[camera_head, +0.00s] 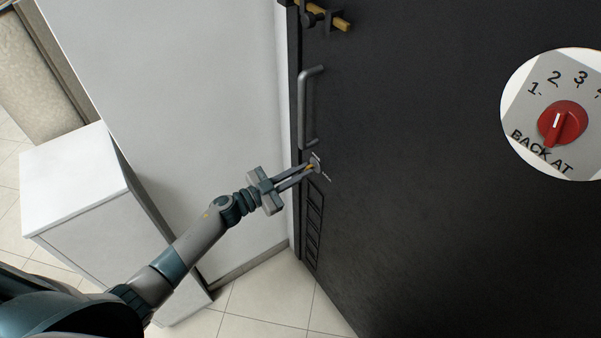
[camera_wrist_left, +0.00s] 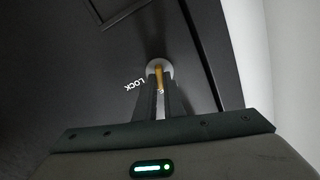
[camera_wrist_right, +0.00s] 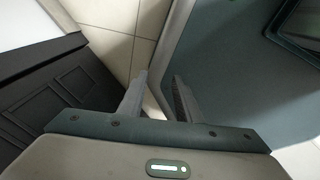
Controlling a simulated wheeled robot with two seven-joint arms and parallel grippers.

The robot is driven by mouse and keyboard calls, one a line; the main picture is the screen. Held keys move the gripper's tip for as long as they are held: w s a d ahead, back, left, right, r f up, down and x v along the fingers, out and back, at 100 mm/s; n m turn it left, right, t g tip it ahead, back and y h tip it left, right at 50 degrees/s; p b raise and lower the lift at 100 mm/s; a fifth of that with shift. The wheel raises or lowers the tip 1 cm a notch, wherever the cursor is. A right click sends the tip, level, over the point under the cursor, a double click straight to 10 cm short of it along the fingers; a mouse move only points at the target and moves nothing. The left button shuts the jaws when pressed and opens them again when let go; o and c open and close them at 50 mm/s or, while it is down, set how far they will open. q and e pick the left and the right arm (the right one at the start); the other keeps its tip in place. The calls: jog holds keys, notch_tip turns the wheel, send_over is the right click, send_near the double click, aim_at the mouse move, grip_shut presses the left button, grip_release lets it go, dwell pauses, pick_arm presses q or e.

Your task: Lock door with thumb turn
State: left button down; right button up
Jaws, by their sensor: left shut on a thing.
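The brass thumb turn (camera_head: 309,167) sits on a small round plate (camera_wrist_left: 160,65) on the dark door (camera_head: 430,220), below the pull handle. My left gripper (camera_head: 307,170) is shut on the thumb turn. In the left wrist view the brass thumb turn (camera_wrist_left: 159,78) shows as a narrow upright strip between the fingers. The white word LOCK is printed on the door left of the plate there; another mark is mostly hidden by the fingers. My right gripper (camera_wrist_right: 161,78) is open and empty, away from the thumb turn, and outside the head view.
A grey pull handle (camera_head: 304,110) stands out above the thumb turn, with a brass bolt (camera_head: 333,18) higher up. A round sign with a red dial (camera_head: 562,123) is at right. A white cabinet (camera_head: 75,185) stands left, by the white wall (camera_head: 180,90).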

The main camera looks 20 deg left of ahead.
pick_arm(q)
jog(key=shift+s+d+f+m+b, duration=0.1)
jog(key=shift+m+b, duration=1.35)
jog(key=shift+m, duration=2.2)
jog(key=shift+f+m+b, duration=0.1)
jog(key=shift+m+b, duration=1.35)
jog(key=shift+m, duration=2.2)
pick_arm(e)
jog(key=w+a+f+t+y, duration=0.1)
jog(key=w+a+t, duration=0.2)
jog(key=w, duration=1)
jog(key=shift+a+t, duration=0.3)
jog(key=shift+a, duration=0.85)
jog(key=shift+f, duration=0.1)
pick_arm(q)
jog(key=c, duration=1.9)
grip_release()
jog(key=shift+o, duration=0.2)
